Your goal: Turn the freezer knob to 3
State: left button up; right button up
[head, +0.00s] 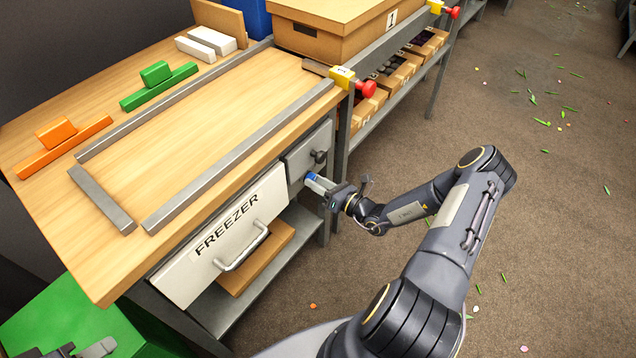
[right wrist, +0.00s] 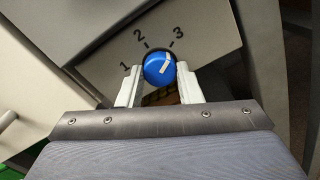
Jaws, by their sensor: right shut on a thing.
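The blue freezer knob (right wrist: 158,68) has a white pointer bar and sits on a grey panel marked 1, 2 and 3. The pointer leans up and right, roughly toward the 3 mark (right wrist: 178,33). My right gripper (right wrist: 160,90) is shut on the knob, one pale finger on each side. In the head view my right gripper (head: 322,186) reaches the panel (head: 300,160) right of the white FREEZER drawer front (head: 222,240). My left gripper (head: 85,349) shows only partly at the bottom left edge, and its jaw state is unclear.
The wooden table (head: 170,120) carries metal rails and coloured blocks. A green box (head: 70,320) stands at lower left. Open floor (head: 540,200) lies to the right.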

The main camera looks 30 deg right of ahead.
jog(key=o, duration=1)
jog(key=v, duration=0.7)
jog(key=shift+s+d, duration=0.15)
jog(key=shift+s, duration=0.25)
jog(key=s+a+r+n+g+y+p, duration=0.3)
jog(key=a+r+n+g, duration=0.35)
jog(key=r+n, duration=0.45)
jog(key=s+a+r+n+g+y+p, duration=0.25)
jog(key=a+r+n+g, duration=0.25)
jog(key=a+r+n, duration=0.6)
jog(key=s+d+r+n+h+p, duration=0.1)
jog(key=s+r+n+h+p, duration=0.1)
jog(key=s+r+n+h, duration=0.1)
jog(key=s+d+r+n+h+p, duration=0.1)
jog(key=s+r+n+h+p, duration=0.1)
jog(key=s+r+n, duration=0.4)
jog(key=s+r+n+h+p, duration=0.2)
jog(key=s+r+n+h, duration=0.1)
jog(key=s+r, duration=0.4)
jog(key=shift+d+r+n+t+h+p, duration=0.3)
jog(key=shift+d+n+t+h, duration=0.1)
jog(key=shift+n, duration=0.3)
